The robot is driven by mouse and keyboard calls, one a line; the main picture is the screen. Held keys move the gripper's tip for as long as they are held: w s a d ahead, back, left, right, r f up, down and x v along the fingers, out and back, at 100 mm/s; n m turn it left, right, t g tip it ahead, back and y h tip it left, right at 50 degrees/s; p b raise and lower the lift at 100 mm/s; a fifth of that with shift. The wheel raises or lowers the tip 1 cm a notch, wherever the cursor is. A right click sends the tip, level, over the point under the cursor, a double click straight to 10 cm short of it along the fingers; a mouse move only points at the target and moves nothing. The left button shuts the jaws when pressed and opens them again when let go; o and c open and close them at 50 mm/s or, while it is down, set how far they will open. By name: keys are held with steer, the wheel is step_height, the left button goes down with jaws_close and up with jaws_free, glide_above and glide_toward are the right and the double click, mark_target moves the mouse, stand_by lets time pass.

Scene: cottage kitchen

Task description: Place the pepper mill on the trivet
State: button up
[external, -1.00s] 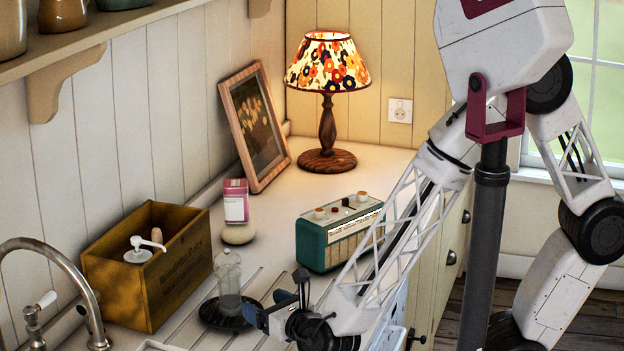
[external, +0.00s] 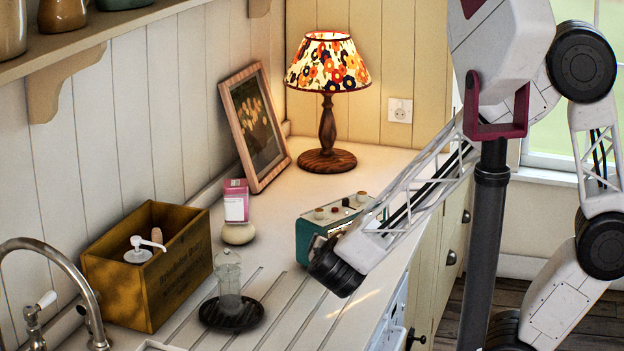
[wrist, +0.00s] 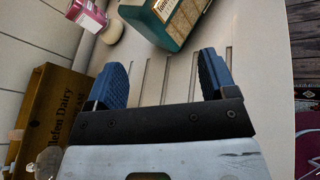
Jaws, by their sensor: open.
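The clear pepper mill (external: 229,280) stands upright on the dark round trivet (external: 232,323), on the ribbed worktop in the external view. A clear rounded thing at the lower left of the wrist view (wrist: 48,160) looks like part of the mill. My gripper (wrist: 162,75) is open, with nothing between its blue fingers in the wrist view. It is apart from the mill. In the external view my black wrist is right of the mill, in front of the radio, and the fingers are hidden.
A teal radio (external: 311,231) stands just beyond my gripper. A yellow-brown crate (external: 175,285) with a pump bottle (external: 138,252) is left of the mill. A pink and white box (external: 236,203) rests on a pale round object (external: 238,233). The lamp (external: 327,125) and picture frame (external: 243,140) stand behind.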

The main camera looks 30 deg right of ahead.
steer(key=s+d+r+m+g+h, duration=0.1)
steer(key=s+d+r+m+g, duration=0.15)
steer(key=d+m+g, duration=0.45)
steer(key=s+d+r+m+g, duration=0.1)
steer(key=s+d+m+g, duration=0.2)
steer(key=d+m, duration=0.65)
steer(key=s+d+r+m+g+y, duration=0.1)
steer(key=s+d+r+m+y, duration=0.3)
steer(key=m, duration=0.6)
steer(key=shift+s+d+r+y, duration=0.3)
steer(key=shift+s+r+y, duration=0.15)
steer(key=shift+r+y, duration=0.75)
steer(key=shift+f, duration=0.3)
